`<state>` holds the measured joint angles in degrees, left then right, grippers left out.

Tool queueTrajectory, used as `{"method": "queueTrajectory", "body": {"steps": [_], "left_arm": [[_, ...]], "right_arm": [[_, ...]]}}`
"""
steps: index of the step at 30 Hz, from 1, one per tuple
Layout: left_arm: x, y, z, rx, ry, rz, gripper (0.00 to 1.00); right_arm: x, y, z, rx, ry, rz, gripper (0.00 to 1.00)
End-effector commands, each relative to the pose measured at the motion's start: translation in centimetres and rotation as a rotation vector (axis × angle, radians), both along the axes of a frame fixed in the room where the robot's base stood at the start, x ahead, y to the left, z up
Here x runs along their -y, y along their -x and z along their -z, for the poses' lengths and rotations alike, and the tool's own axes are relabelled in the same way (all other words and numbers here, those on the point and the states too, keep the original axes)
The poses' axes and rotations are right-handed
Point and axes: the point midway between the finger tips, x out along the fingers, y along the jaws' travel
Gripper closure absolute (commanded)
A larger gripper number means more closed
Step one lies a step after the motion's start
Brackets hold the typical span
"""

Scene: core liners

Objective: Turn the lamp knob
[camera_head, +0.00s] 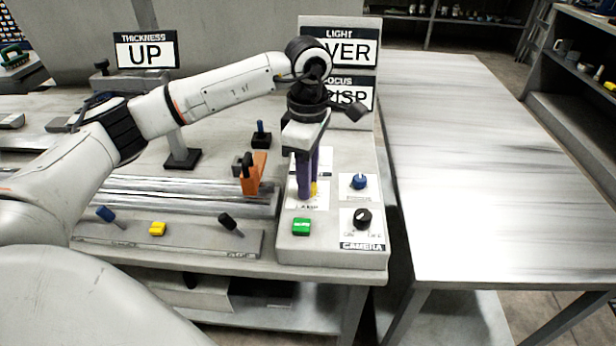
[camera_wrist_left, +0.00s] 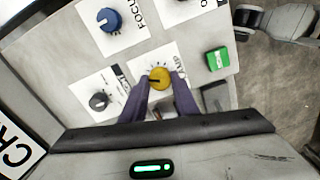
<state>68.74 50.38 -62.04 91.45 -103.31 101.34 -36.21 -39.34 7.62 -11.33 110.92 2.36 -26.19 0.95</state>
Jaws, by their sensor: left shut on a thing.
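The lamp knob is a small yellow knob (camera_head: 314,189) on the grey camera panel (camera_head: 330,254). In the left wrist view the yellow knob (camera_wrist_left: 159,77) sits on a white card whose label is partly hidden. My left gripper (camera_head: 305,193) points straight down over it, its purple fingers hiding most of the knob in the head view. In the left wrist view my left gripper (camera_wrist_left: 161,84) has one fingertip on each side of the knob and is shut on it. The LIGHT sign (camera_head: 338,33) reads "VER", its first part hidden by my arm.
Near the fingers are a blue knob (camera_head: 359,181), a black knob (camera_head: 362,218) and a green button (camera_head: 301,227). An orange block (camera_head: 252,174) stands left of the panel. The FOCUS sign (camera_head: 357,95) is partly hidden. The table at right (camera_head: 480,190) is bare.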

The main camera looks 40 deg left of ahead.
Motion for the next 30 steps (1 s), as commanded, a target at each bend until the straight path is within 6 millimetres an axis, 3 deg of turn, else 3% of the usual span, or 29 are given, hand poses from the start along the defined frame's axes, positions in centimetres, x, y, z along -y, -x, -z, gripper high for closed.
{"method": "queueTrajectory", "body": {"steps": [20, 21, 24, 30], "left_arm": [[0.03, -0.05, -0.11, 0.002, 0.000, -0.074, 0.95], [0.02, -0.06, -0.11, 0.003, 0.000, -0.073, 0.70], [0.02, -0.06, -0.10, 0.002, 0.000, -0.073, 0.54], [0.01, -0.03, -0.05, 0.002, 0.000, -0.073, 0.54]], "right_arm": [[0.00, -0.03, -0.03, 0.000, 0.000, 0.000, 0.56], [0.00, -0.02, -0.02, 0.000, 0.000, 0.000, 0.56], [0.00, -0.01, -0.01, 0.000, 0.000, 0.000, 0.56], [0.00, 0.00, 0.03, 0.000, 0.000, 0.000, 0.56]]}}
